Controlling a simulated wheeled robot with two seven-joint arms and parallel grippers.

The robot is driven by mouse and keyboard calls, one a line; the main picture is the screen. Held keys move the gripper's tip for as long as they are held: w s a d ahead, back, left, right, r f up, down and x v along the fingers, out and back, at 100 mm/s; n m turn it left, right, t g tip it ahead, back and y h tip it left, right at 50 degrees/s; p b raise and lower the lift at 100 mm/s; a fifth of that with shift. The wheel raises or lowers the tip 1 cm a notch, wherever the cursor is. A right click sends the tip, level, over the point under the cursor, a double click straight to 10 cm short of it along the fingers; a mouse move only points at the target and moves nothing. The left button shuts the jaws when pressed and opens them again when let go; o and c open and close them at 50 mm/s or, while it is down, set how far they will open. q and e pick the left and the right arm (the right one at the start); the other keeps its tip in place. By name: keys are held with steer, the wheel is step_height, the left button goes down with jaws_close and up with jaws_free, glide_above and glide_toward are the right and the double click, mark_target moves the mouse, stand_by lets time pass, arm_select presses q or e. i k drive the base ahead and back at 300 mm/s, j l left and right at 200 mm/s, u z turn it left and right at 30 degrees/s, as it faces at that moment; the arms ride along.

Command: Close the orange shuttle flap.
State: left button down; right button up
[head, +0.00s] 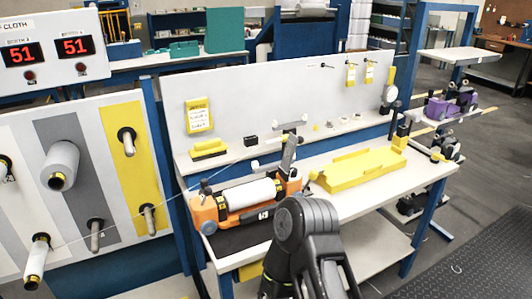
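The orange shuttle (208,215) lies at the left front of the workbench, with a white yarn roll (250,194) in it. A narrow grey piece (289,152) stands up, tilted, at the shuttle's right back end. It looks like the raised flap, but it is small and I cannot be sure. A dark arm link of mine rises from the bottom edge in front of the bench and hides part of the shuttle's front right. Neither gripper's fingers show.
A yellow tray (360,168) lies on the workbench (352,205) right of the shuttle. A yellow-based brush (209,152) and small parts sit along the back ledge. A spool panel (85,190) stands at left, with a thread running from a spool to the shuttle.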

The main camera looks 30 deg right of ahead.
mark_target(293, 141)
steer(key=l+u, duration=0.25)
steer(key=l, duration=0.25)
steer(key=k+l+u, duration=0.1)
steer(key=l+u, duration=0.15)
steer(key=l, duration=0.2)
steer(key=k+l+u, duration=0.1)
steer(key=l+u, duration=0.15)
steer(key=l, duration=0.25)
steer(key=k+l, duration=0.1)
steer(key=l, duration=0.3)
steer(key=k+l, duration=0.1)
steer(key=l, duration=0.3)
steer(key=k+l, duration=0.1)
steer(key=l, duration=0.35)
steer(key=k+l+u, duration=0.1)
steer(key=l, duration=0.3)
steer(key=k+l, duration=0.1)
steer(key=l, duration=0.3)
steer(key=k+l, duration=0.15)
steer(key=l, duration=0.25)
steer(key=k+l, duration=0.1)
steer(key=l, duration=0.3)
steer(key=k+l+u, duration=0.15)
steer(key=u, duration=0.2)
steer(key=k+l+u, duration=0.15)
steer(key=l+u, duration=0.15)
steer(key=k+l+u, duration=0.15)
steer(key=u, duration=0.2)
